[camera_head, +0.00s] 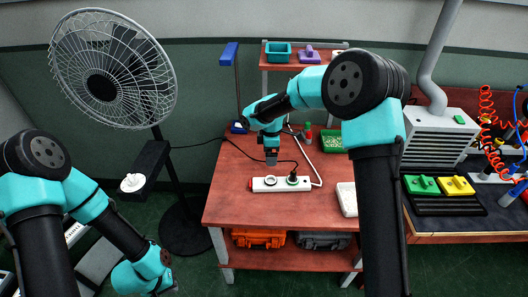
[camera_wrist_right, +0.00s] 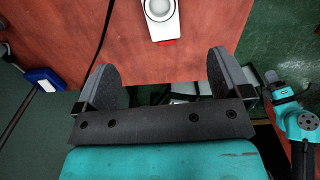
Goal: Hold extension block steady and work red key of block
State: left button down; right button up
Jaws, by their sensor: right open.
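The white extension block (camera_head: 281,184) lies on the red table with a black plug (camera_head: 292,178) in it and a round socket beside the plug. Its red key (camera_head: 251,184) is at the left end, and the key also shows in the right wrist view (camera_wrist_right: 166,42). My right gripper (camera_head: 271,158) hangs above the table near the block; in its wrist view its fingers (camera_wrist_right: 164,82) are spread with nothing between them, apart from the block. My left gripper (camera_wrist_right: 278,85) is off the table at front left, mostly cut off in the head view, and its jaws are unclear.
A black cord (camera_head: 225,140) runs across the table. A fan (camera_head: 112,70) stands left of the table.

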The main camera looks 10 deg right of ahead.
aim_at(270, 182)
jog(key=shift+f, duration=0.15)
notch_tip(270, 182, down, 17)
jog(key=shift+f, duration=0.1)
dwell(0.8)
jog(key=shift+c, duration=0.2)
jog(key=c, duration=1.2)
jog(key=shift+c, duration=0.2)
dwell(2.5)
